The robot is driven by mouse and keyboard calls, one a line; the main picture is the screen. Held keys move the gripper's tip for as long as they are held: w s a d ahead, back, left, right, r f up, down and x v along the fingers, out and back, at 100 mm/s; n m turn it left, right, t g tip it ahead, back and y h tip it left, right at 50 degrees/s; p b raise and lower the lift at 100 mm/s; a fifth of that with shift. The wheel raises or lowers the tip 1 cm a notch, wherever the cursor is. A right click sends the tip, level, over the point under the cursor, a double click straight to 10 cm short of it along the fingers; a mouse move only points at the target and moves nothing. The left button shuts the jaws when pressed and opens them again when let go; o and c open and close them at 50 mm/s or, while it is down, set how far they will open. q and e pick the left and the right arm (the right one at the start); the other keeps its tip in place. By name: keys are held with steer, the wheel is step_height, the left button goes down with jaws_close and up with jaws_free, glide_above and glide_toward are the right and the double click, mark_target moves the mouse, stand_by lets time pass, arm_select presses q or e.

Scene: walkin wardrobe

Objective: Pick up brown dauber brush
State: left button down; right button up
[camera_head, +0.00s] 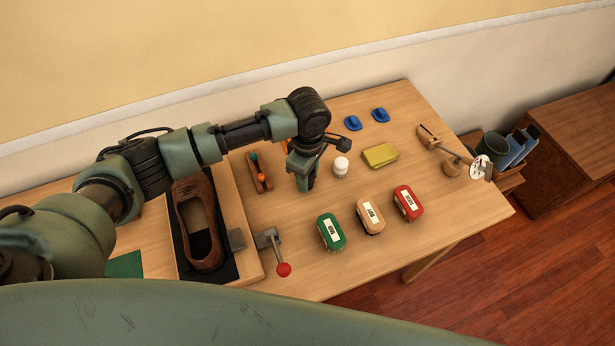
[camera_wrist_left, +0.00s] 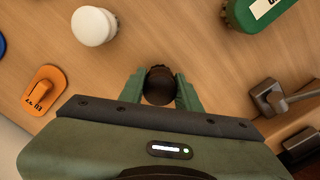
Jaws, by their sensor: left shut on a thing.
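In the left wrist view my left gripper (camera_wrist_left: 160,92) is shut on a dark brown, round-topped thing, which looks like the brown dauber brush (camera_wrist_left: 158,84). One green finger stands on each side of it. In the head view the brush is mostly hidden by the gripper, so I cannot tell whether it still touches the table. My right gripper is not in view.
Green (camera_head: 331,231), tan (camera_head: 370,215) and red (camera_head: 408,202) oval brushes lie in front. A yellow cloth (camera_head: 380,155) lies behind. A brown shoe (camera_head: 200,230) and red-knobbed clamp (camera_head: 270,248) are left.

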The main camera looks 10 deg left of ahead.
arm_select(q)
step_height(320, 180, up, 20)
steer(key=shift+f, duration=0.2)
steer(key=c, duration=1.6)
jaws_free()
steer(key=shift+c, duration=0.2)
jaws_close()
